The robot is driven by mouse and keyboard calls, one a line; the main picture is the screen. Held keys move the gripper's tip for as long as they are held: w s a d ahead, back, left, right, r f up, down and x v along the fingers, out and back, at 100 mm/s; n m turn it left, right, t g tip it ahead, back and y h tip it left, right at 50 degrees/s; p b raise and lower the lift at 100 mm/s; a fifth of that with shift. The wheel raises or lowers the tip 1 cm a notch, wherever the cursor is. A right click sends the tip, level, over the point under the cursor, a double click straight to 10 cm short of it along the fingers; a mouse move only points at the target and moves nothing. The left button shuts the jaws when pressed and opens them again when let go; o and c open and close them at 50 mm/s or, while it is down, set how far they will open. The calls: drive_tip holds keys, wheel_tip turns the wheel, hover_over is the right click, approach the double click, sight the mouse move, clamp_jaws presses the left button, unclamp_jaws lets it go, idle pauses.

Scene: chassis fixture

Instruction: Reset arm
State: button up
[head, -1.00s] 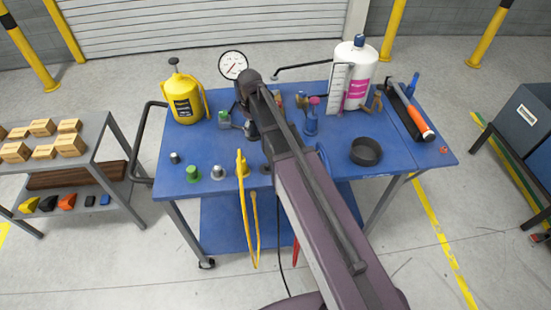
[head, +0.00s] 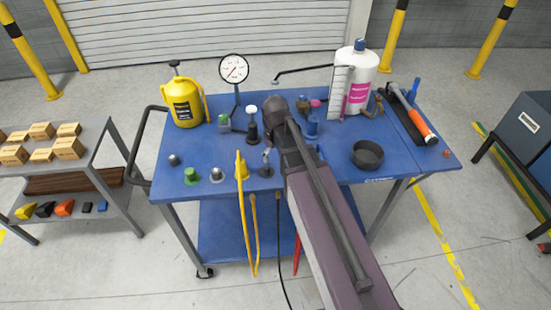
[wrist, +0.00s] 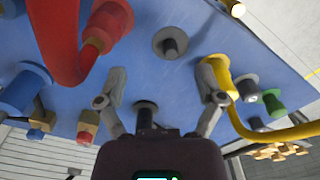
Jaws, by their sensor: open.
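My gripper (wrist: 163,82) is open and empty in the wrist view, its two grey fingers spread apart over the blue table. A dark round fitting (wrist: 147,112) shows between the fingers, beyond the palm; I see no contact. A grey round fitting (wrist: 170,42) stands farther up, past the fingertips. A yellow hose (wrist: 218,80) passes behind or beside the right finger; touching or apart, I cannot tell. A red hose (wrist: 70,50) is at upper left. In the head view my arm reaches over the table from the lower right and mostly hides the gripper.
The blue table (head: 330,170) carries a yellow sprayer (head: 183,100), a gauge (head: 234,69), a white bottle (head: 355,80), a dark ring (head: 367,154) and an orange-handled tool (head: 422,125). A green fitting (head: 191,176) stands at front left. A shelf (head: 110,160) is to the left.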

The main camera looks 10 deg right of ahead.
drive_tip(key=shift+s+d+f, duration=0.1)
drive_tip(key=shift+s, duration=0.1)
idle(0.5)
drive_tip(key=s+d+m, duration=0.5)
drive_tip(key=s+d, duration=0.1)
drive_tip(key=s, duration=0.3)
drive_tip(key=shift+s+m, duration=0.25)
drive_tip(key=shift+m, duration=0.15)
